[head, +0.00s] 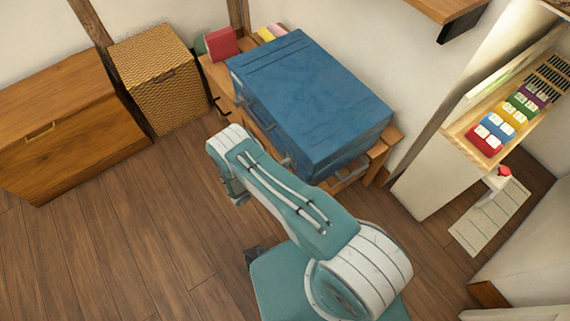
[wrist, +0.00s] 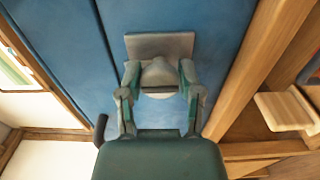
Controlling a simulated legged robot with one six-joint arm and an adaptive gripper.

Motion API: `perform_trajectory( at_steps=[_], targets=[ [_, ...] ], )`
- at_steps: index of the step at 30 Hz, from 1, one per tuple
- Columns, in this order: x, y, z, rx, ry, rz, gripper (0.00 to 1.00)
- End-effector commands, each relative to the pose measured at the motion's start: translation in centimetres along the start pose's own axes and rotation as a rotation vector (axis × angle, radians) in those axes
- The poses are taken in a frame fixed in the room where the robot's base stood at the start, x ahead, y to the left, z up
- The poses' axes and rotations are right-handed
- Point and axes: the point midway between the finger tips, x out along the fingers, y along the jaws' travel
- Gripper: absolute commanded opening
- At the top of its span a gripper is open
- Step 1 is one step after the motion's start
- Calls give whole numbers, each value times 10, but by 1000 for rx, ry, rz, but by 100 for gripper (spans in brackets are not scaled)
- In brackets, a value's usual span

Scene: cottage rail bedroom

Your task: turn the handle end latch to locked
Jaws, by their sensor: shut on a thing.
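The blue case (head: 310,100) lies on a wooden bench, and its blue face fills much of the wrist view (wrist: 225,40). In the wrist view a grey latch (wrist: 160,46) has a flat plate against that face and a rounded knob standing out from it. My gripper (wrist: 160,78) is shut on the latch, one finger on each side of the knob. The knob's far side is hidden, and I cannot tell from its shape whether it is locked. In the head view my arm hides the gripper and this latch.
A wicker box (head: 158,78) and a wooden chest (head: 65,125) stand left. A shelf with coloured blocks (head: 485,140) is at right. The floor at left is clear.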

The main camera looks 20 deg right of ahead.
Motion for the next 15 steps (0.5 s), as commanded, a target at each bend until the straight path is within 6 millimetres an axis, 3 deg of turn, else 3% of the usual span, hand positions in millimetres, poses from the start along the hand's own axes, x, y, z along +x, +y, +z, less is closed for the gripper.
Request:
perform_trajectory(
  at_steps=[15],
  targets=[
    [0, -4, 3, 34, -1, -7, 0]
  ],
)
